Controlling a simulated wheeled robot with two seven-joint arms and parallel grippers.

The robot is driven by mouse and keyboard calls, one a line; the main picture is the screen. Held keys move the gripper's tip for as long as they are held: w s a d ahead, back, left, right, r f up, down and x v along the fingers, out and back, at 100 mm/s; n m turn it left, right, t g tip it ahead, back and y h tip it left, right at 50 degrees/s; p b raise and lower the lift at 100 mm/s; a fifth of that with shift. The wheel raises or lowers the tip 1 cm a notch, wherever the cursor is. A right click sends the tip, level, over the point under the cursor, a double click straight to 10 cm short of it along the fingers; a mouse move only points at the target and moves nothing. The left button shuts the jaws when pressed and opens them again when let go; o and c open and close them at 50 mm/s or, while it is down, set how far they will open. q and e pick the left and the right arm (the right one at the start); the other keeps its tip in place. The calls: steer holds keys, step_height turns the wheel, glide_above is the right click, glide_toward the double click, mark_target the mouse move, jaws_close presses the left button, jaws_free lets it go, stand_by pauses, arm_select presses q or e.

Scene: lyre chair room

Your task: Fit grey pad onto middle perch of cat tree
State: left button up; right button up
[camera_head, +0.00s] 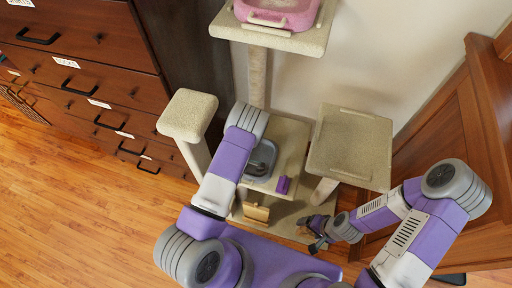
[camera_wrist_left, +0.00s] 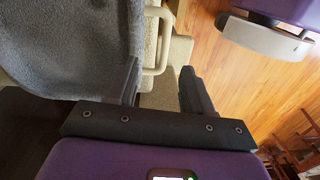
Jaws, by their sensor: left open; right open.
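The grey pad (camera_wrist_left: 70,45) fills the upper left of the left wrist view, very close. A cream handle (camera_wrist_left: 157,42) stands beside its edge, beyond the open jaws. My left gripper (camera_wrist_left: 163,85) is open, its left finger against or just beside the pad; contact is unclear. In the head view a grey piece (camera_head: 262,158), likely this pad, is partly hidden by my left arm, which also hides that gripper. The cat tree has a bare square perch (camera_head: 348,148) at right; which perch is the middle one is unclear. My right gripper (camera_head: 317,228) is open and empty, low beside the tree.
A pink bed (camera_head: 278,12) sits on the top perch (camera_head: 275,38). A small bare perch (camera_head: 188,115) stands at left. A purple piece (camera_head: 282,185) and a tan box (camera_head: 257,213) are low on the tree. Drawers (camera_head: 95,70) and wooden furniture (camera_head: 455,120) flank it. Left floor is clear.

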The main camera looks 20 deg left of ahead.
arm_select(q)
steer(key=shift+w+n, duration=0.3)
steer(key=shift+w, duration=0.9)
steer(key=shift+w+f, duration=0.2)
steer(key=shift+w, duration=0.1)
steer(key=f+b, duration=0.1)
steer(key=f, duration=0.2)
steer(key=f+b, duration=0.1)
steer(key=f, duration=0.2)
steer(key=shift+w+d+f, duration=0.1)
steer(key=shift+d+f, duration=0.1)
steer(key=shift+f, duration=0.15)
arm_select(e)
steer(key=shift+w+f, duration=0.25)
steer(key=shift+f, duration=0.7)
arm_select(q)
steer(key=shift+c, duration=0.5)
jaws_close()
